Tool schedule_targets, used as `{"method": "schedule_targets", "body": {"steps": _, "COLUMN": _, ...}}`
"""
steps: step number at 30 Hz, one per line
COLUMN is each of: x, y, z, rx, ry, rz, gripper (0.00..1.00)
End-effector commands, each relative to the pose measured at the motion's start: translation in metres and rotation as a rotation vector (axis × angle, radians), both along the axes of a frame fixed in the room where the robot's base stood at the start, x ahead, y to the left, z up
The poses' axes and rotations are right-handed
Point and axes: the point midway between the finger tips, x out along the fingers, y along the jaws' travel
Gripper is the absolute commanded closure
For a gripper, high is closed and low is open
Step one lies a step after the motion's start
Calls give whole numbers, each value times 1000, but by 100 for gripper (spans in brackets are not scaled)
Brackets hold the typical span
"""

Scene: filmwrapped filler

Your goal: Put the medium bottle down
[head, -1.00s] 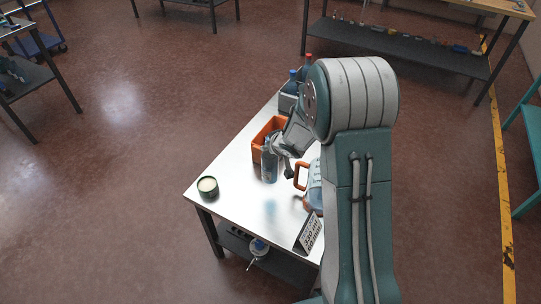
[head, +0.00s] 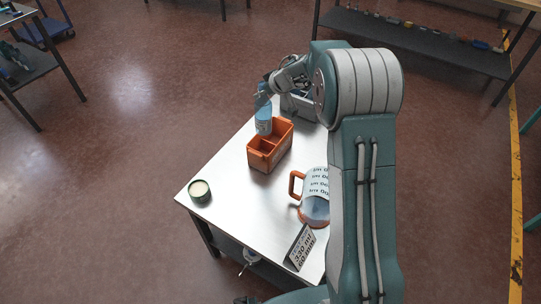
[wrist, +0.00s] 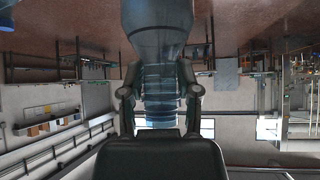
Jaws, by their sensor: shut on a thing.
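The medium bottle (head: 263,120), translucent blue, is upright in the head view, just behind the orange crate at the table's left edge. My gripper (head: 268,88) is at its upper part. In the wrist view my gripper (wrist: 160,95) has one finger on each side of the bottle (wrist: 160,35) and is shut on it. The bottle's base is partly hidden by the orange crate (head: 258,160), so I cannot tell whether it touches the tabletop (head: 235,195).
A measuring jug (head: 316,185) with an orange handle stands front right, near a tilted sign (head: 299,248). A grey crate (head: 302,108) is at the back, partly behind my arm. The left-middle tabletop is clear.

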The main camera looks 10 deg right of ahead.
Motion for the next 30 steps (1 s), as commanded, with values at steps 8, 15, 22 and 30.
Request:
{"method": "schedule_targets", "body": {"steps": 8, "x": 4, "y": 3, "z": -16, "rx": -2, "ry": 5, "rz": 5, "gripper": 100}}
{"method": "schedule_targets", "body": {"steps": 15, "x": 4, "y": -3, "z": -72, "rx": 3, "ry": 6, "rz": 3, "gripper": 100}}
{"method": "schedule_targets", "body": {"steps": 22, "x": 4, "y": -2, "z": -122, "rx": 3, "ry": 4, "rz": 2, "gripper": 100}}
{"method": "schedule_targets", "body": {"steps": 30, "x": 3, "y": 0, "z": -152, "rx": 1, "ry": 3, "rz": 4, "gripper": 100}}
